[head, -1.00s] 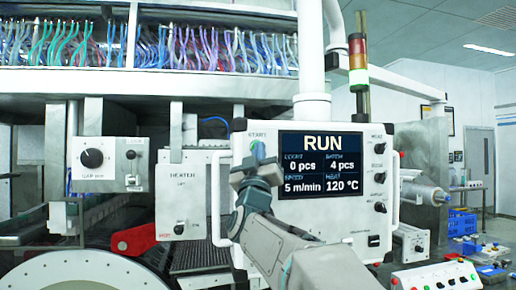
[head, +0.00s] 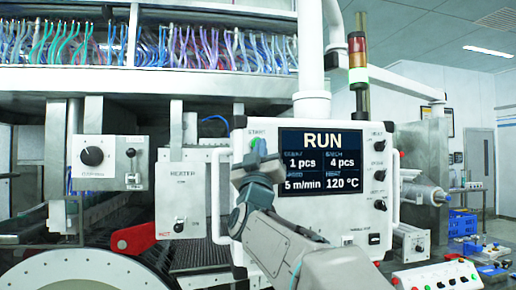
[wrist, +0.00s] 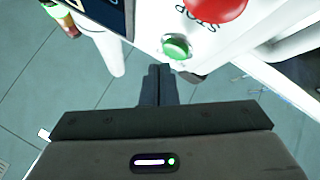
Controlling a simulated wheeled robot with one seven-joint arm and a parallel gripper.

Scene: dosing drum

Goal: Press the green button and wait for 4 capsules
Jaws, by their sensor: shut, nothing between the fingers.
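The green button (wrist: 177,47) sits on the white control panel (head: 340,222), below the red stop button (wrist: 215,8) in the wrist view's picture. In the head view my gripper (head: 259,150) is in front of the panel's upper left, by the START label, and hides much of that spot. In the wrist view the shut, empty fingers (wrist: 160,68) point toward the green button, with their tips beside it; a gap shows between them. The display (head: 321,164) reads RUN, a count of 1 pcs, batch 4 pcs, 5 m/min and 120 °C. No capsules can be made out.
A signal tower (head: 358,62) above the panel shows its green segment lit. A heater box (head: 181,200) and a red handle (head: 134,238) are left of the panel. A white side handle (head: 395,188) sticks out at the panel's right.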

